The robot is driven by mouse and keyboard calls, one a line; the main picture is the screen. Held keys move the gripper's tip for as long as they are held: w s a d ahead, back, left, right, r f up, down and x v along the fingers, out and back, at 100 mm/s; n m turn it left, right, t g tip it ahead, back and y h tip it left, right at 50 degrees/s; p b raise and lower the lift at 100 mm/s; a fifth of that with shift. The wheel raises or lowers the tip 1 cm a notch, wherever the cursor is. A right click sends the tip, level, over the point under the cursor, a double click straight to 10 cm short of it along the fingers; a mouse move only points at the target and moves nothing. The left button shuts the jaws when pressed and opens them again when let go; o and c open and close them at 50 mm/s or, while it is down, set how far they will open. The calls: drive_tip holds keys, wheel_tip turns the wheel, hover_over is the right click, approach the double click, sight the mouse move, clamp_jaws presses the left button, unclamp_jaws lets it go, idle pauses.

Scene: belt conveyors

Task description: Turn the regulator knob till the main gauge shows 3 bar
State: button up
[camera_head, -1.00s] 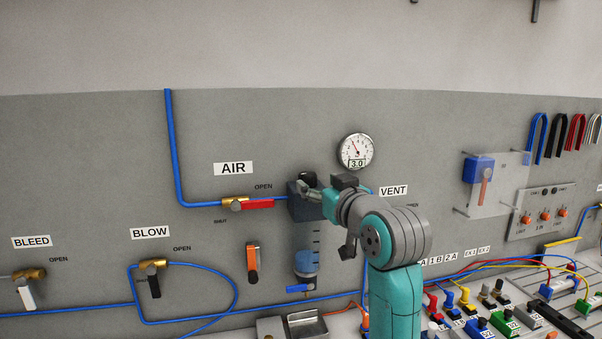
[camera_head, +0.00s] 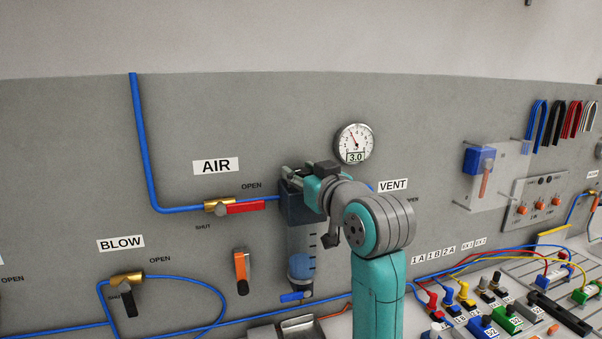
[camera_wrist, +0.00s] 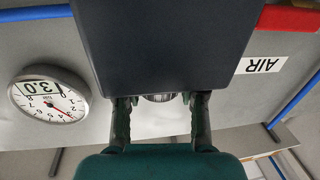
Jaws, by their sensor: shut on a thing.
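The main gauge (camera_head: 354,144) is a round white dial on the grey panel. Its digital window reads 3.0, and it shows upside down with the same reading in the wrist view (camera_wrist: 49,95). The regulator is a dark block (camera_head: 293,208) on the blue air line, left of and below the gauge. The regulator knob (camera_wrist: 160,98) shows only as a ribbed edge between my fingers; my gripper hides it in the head view. My gripper (camera_head: 291,173) is at the top of the regulator, shut on the knob, with one finger on each side (camera_wrist: 160,105).
The AIR valve (camera_head: 235,206) with a red lever is left of the regulator. A clear bowl with blue liquid (camera_head: 301,266) hangs below it. The VENT label (camera_head: 393,185) is right of my wrist. Coloured valve blocks and hoses (camera_head: 480,320) fill the bench at lower right.

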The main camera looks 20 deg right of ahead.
drive_tip(key=shift+c, duration=1.3)
drive_tip(key=shift+n+y, duration=0.8)
drive_tip(key=shift+y, duration=0.4)
drive_tip(key=o, duration=1.2)
drive_tip(key=shift+c, duration=0.2)
drive_tip(key=v, duration=0.7)
drive_tip(key=shift+s, duration=0.25)
